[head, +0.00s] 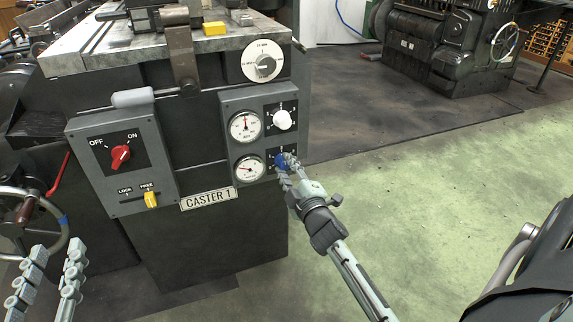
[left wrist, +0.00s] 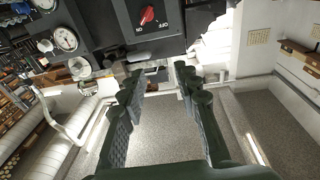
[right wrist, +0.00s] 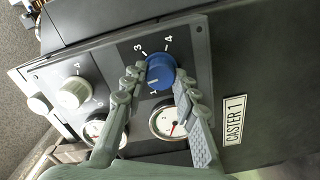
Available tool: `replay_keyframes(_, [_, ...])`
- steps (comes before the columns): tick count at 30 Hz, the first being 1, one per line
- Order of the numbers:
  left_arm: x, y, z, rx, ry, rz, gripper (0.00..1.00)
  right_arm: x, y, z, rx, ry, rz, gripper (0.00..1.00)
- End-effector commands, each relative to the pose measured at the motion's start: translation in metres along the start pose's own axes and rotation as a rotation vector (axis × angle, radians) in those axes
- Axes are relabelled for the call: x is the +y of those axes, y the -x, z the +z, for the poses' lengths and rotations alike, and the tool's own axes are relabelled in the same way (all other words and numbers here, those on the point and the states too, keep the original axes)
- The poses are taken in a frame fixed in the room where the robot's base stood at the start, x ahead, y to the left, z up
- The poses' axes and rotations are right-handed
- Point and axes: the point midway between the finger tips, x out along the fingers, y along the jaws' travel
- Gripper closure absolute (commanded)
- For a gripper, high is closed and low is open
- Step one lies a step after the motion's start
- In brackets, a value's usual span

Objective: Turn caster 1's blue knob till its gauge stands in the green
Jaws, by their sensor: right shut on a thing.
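Caster 1's blue knob (head: 281,161) is on the grey panel at the front of the machine, right of the lower gauge (head: 250,168). My right gripper (head: 288,163) is shut on the blue knob, its fingers on either side of it in the right wrist view (right wrist: 160,72). The lower gauge also shows there (right wrist: 172,120), partly covered by a finger; its needle is red, and I cannot make out a green band. My left gripper (head: 52,265) is open and empty at the lower left, and its spread fingers show in the left wrist view (left wrist: 158,85).
Above the blue knob are a white knob (head: 282,120) and an upper gauge (head: 245,126). Left of them is a switch box with a red knob (head: 120,157) and a yellow lever (head: 150,200). A handwheel (head: 30,220) stands at the far left.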

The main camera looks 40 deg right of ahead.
Motion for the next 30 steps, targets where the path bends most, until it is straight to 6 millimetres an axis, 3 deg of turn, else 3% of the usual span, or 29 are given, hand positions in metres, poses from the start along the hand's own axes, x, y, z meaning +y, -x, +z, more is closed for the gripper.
replay_keyframes(6, [-0.017, 0.005, 0.036, -0.186, -0.028, -0.033, 0.68, 0.002, 0.000, 0.000, -0.002, -0.130, 0.000, 1.00])
replay_keyframes(12, [-0.027, 0.011, 0.057, -0.286, -0.041, -0.053, 0.68, 0.001, 0.000, 0.000, 0.000, -0.196, 0.000, 1.00])
replay_keyframes(29, [-0.031, 0.015, 0.066, -0.329, -0.045, -0.061, 0.68, 0.000, 0.000, 0.000, 0.000, -0.221, 0.000, 1.00])
replay_keyframes(30, [-0.031, 0.015, 0.066, -0.328, -0.045, -0.061, 0.68, 0.000, 0.000, 0.000, 0.000, -0.221, 0.000, 0.68])
